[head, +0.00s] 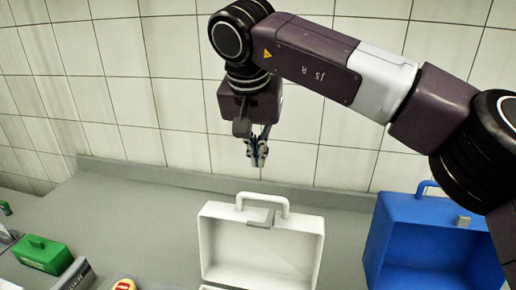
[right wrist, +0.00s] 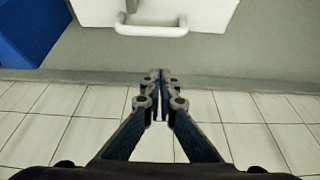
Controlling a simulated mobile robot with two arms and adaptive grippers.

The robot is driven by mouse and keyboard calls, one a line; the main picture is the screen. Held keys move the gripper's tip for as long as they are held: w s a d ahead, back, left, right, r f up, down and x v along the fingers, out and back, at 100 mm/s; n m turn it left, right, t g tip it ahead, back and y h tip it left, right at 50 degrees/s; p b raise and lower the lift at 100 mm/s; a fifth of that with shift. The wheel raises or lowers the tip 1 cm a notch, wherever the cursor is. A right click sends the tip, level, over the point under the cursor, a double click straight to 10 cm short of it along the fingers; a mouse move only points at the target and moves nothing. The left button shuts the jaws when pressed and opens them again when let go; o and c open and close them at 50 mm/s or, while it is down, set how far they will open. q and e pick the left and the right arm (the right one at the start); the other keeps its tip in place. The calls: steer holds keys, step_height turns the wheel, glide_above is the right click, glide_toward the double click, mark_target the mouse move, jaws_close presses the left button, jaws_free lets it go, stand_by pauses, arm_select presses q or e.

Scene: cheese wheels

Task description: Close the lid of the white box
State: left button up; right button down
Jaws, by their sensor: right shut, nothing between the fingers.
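The white box stands on the grey counter in the head view, with its lid (head: 262,243) raised upright. The lid has a white handle (head: 263,203) on its top edge and a grey latch (head: 261,218) below it. The box's lower part is mostly cut off by the bottom edge of the picture. My right gripper (head: 257,158) points down, above and behind the lid, apart from it. It is shut and empty. In the right wrist view its fingertips (right wrist: 159,75) meet just short of the white handle (right wrist: 151,29). My left gripper is not in view.
An open blue box (head: 425,240) stands to the right of the white one. A green box (head: 43,255) and other small items lie at the left. The tiled wall (head: 130,90) rises behind the counter (head: 150,220).

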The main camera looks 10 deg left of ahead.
steer(key=f+p, duration=0.1)
steer(key=f, duration=0.2)
steer(key=s+f+p, duration=0.1)
steer(key=f+p, duration=0.1)
steer(key=f, duration=0.1)
steer(key=shift+s+d, duration=0.1)
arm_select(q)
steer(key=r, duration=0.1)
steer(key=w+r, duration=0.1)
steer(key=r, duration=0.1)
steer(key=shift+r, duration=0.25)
arm_select(e)
steer(key=shift+f, duration=0.1)
